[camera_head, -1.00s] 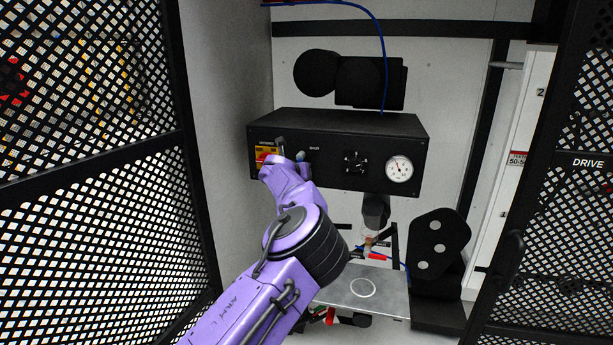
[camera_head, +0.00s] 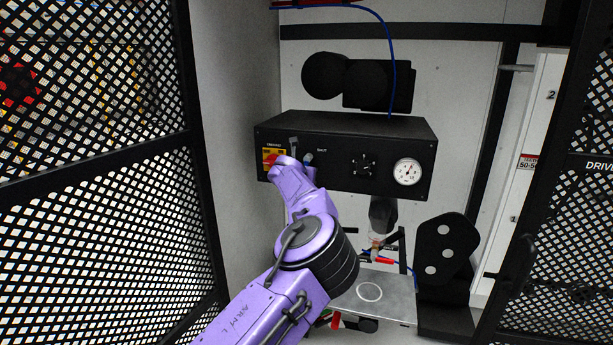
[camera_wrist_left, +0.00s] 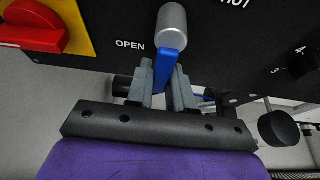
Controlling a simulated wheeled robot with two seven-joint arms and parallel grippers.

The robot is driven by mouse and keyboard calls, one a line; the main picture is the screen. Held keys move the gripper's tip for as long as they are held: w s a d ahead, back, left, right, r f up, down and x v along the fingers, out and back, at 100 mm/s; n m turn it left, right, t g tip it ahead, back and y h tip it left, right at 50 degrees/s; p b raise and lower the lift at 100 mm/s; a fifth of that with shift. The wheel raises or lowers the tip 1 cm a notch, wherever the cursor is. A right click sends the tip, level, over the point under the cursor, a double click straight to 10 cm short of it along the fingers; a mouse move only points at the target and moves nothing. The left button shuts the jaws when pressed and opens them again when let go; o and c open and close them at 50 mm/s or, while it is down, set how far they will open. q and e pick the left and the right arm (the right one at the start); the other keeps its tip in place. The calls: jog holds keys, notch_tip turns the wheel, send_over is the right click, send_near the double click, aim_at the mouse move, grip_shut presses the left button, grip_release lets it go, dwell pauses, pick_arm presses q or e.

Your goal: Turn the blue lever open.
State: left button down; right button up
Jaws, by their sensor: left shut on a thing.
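The blue lever (camera_wrist_left: 167,62) shows in the left wrist view, hanging down from a round silver hub (camera_wrist_left: 171,22) on a black panel, tilted slightly. The word OPEN is printed to the left of the hub. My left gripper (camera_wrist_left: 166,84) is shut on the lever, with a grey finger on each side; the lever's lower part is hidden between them. My right gripper is not in view.
A red knob on a yellow plate (camera_head: 272,158) sits just left of the lever. The black box (camera_head: 345,125) also carries a dial (camera_head: 362,165) and a gauge (camera_head: 407,172). A metal shelf (camera_head: 395,300) lies below. Mesh doors stand at left (camera_head: 95,165) and right.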

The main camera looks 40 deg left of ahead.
pick_arm(q)
jog(key=c, duration=1.1)
grip_release()
jog(key=shift+r, duration=0.15)
jog(key=shift+a, duration=0.1)
jog(key=b+v, duration=0.3)
jog(key=v, duration=0.7)
jog(key=shift+s, duration=0.2)
